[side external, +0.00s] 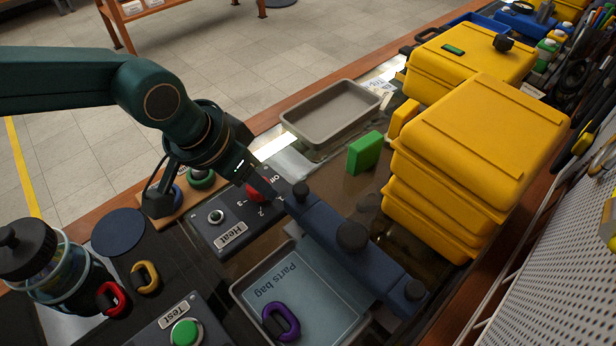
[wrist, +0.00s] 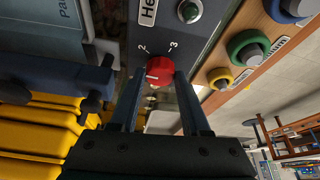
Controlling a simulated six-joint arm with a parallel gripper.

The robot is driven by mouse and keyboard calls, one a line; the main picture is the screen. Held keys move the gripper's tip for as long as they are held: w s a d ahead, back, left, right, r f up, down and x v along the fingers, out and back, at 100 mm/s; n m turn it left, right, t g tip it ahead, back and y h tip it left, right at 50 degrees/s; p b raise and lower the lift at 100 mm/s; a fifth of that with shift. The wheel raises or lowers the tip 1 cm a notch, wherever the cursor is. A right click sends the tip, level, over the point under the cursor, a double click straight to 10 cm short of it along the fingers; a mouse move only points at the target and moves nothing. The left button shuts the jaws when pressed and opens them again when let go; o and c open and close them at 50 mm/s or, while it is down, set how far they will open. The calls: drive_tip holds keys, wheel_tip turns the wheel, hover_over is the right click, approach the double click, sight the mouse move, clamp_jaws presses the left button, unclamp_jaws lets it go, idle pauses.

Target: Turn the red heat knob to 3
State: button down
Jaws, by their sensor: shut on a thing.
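The red heat knob (side external: 256,192) sits on the dark heat panel (side external: 205,230), with a "Heat" label (side external: 231,236) and small numbers around it. My gripper (side external: 266,187) reaches down over the panel and partly hides the knob in the side view. In the wrist view, the fingers of my gripper (wrist: 160,76) lie on both sides of the red knob (wrist: 159,69), shut on it. The numbers 2 and 3 show just beyond the knob. A small pale mark shows on the knob's face; I cannot tell exactly which number it points to.
A dark blue bar-shaped fixture (side external: 325,222) with black knobs stands close right of my gripper. A parts tray (side external: 240,296), a grey tray (side external: 303,133), a green block (side external: 365,153) and stacked yellow cases (side external: 470,150) surround the panel. A bottle (side external: 65,270) stands at left.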

drive_tip(key=m, duration=0.2)
drive_tip(key=m+g+h, duration=0.1)
drive_tip(key=m, duration=0.2)
drive_tip(key=shift+w+a+g, duration=0.1)
drive_tip(key=shift+w+g, duration=0.05)
drive_tip(key=shift+g, duration=0.15)
drive_tip(key=m+g, duration=0.1)
drive_tip(key=m, duration=0.1)
drive_tip(key=m+g, duration=0.1)
drive_tip(key=m, duration=0.2)
drive_tip(key=shift+w+m+h, duration=0.1)
drive_tip(key=shift+m+h, duration=0.2)
drive_tip(key=shift+m, duration=0.3)
drive_tip(key=shift+c, duration=1.8)
unclamp_jaws()
drive_tip(key=shift+v, duration=2.6)
